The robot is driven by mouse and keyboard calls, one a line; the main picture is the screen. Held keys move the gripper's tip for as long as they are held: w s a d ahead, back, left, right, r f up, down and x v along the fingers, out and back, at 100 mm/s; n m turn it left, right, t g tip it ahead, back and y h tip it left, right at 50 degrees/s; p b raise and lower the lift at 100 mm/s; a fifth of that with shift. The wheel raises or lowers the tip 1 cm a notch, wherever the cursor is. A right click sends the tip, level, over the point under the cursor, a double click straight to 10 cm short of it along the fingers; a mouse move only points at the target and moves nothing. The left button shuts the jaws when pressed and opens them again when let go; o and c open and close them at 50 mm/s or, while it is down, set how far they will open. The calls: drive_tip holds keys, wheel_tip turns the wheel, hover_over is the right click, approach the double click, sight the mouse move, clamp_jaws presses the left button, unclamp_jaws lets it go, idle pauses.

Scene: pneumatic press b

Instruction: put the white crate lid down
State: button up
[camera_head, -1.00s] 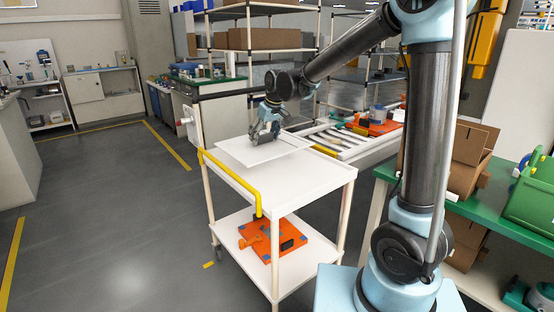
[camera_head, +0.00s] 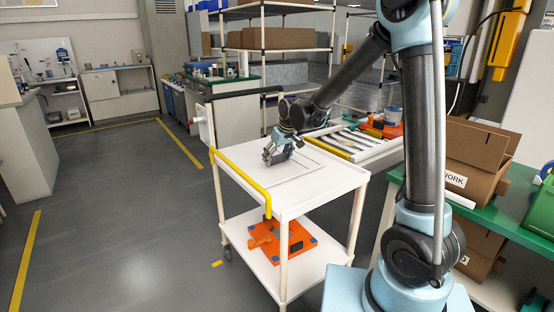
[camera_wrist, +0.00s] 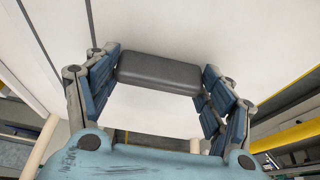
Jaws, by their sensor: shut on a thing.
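The white crate lid (camera_head: 308,169) is a flat rectangular panel with a thin outline, lying level at the white cart top (camera_head: 285,205). It is on the top or just above it; I cannot tell if they touch. My gripper (camera_head: 272,158) reaches down to the lid from above. In the wrist view, my gripper (camera_wrist: 160,85) has its blue finger pads shut on the dark grey handle block (camera_wrist: 158,72), with the white lid (camera_wrist: 165,30) around it. In the head view the gripper hides the handle.
A yellow rail (camera_head: 240,168) runs along the cart's left side. An orange fixture (camera_head: 280,240) sits on its lower shelf. Behind the cart is a tray of long parts (camera_head: 355,140). A green table with cardboard boxes (camera_head: 470,165) is at right. The cart top's front part is clear.

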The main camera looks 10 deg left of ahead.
drive_tip(key=shift+f, duration=0.15)
drive_tip(key=o, duration=1.5)
drive_tip(key=v, duration=1.2)
drive_tip(key=s+d+m+h, duration=0.15)
drive_tip(key=s+d, duration=0.25)
drive_tip(key=d, duration=0.9)
drive_tip(key=s+d+m, duration=0.3)
drive_tip(key=s+d, duration=0.2)
drive_tip(key=d, duration=0.8)
drive_tip(key=s+d+f+m, duration=0.1)
drive_tip(key=s+d+f, duration=0.2)
drive_tip(key=s+d, duration=0.2)
drive_tip(key=s+d+f+m+h, duration=0.1)
drive_tip(key=s+d+f+m, duration=0.1)
drive_tip(key=s+d+f, duration=0.2)
drive_tip(key=s+d+f+m+h, duration=0.1)
drive_tip(key=s+d+f+m, duration=0.1)
drive_tip(key=s+d+f, duration=0.2)
drive_tip(key=shift+s+d+g, duration=0.1)
drive_tip(key=shift+s+d, duration=0.3)
drive_tip(key=shift+s, duration=0.35)
drive_tip(key=shift+s+d+g, duration=0.1)
drive_tip(key=shift+s+d, duration=0.3)
drive_tip(key=shift+s, duration=0.35)
drive_tip(key=shift+s+d+g, duration=0.1)
drive_tip(key=shift+s+d, duration=0.3)
drive_tip(key=shift+s, duration=0.35)
